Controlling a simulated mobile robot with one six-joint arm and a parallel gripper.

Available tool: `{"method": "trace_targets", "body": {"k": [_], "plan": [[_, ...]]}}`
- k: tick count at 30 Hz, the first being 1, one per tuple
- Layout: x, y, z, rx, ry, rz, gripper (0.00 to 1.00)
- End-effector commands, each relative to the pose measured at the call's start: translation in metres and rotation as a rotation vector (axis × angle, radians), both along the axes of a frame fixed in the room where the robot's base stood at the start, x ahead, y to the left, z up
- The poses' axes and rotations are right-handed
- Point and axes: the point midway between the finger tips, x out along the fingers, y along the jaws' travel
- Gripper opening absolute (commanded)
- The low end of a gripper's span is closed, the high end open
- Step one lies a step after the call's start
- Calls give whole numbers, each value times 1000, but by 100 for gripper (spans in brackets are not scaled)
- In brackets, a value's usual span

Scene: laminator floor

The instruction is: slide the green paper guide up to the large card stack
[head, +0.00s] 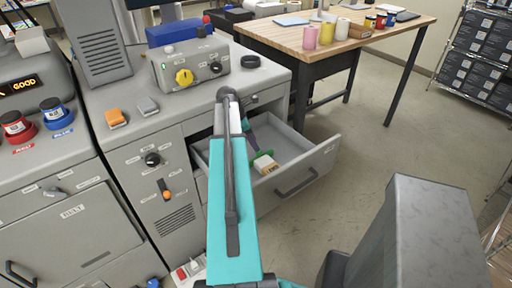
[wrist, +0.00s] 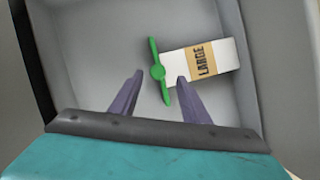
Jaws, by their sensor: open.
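The green paper guide (wrist: 157,72) is a thin upright bar with a round knob at its middle, inside the open drawer. The large card stack (wrist: 223,60) is white with a tan band marked LARGE and lies just right of the guide; their gap is very small or closed, I cannot tell which. In the head view the stack (head: 266,165) shows in the drawer, with part of the guide (head: 262,154) beside it. My gripper (wrist: 160,85) is open, its purple fingers apart; the knob appears between them, and the right finger overlaps the stack's lower left edge in the picture.
The drawer (head: 318,157) is pulled out of the grey machine, and its walls surround the gripper. The rest of the drawer floor is bare. A wooden table (head: 285,35) with several rolls and cups stands behind. A shelf of dark boxes (head: 478,55) is at the far right.

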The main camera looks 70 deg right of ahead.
Motion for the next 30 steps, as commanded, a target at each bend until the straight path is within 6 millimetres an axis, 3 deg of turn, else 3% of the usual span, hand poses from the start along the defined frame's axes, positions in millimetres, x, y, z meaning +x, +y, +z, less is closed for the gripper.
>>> {"method": "trace_targets", "body": {"k": [18, 30], "plan": [[23, 15, 66, 0, 0, 0, 43], [26, 19, 81, 1, 1, -2, 43]]}}
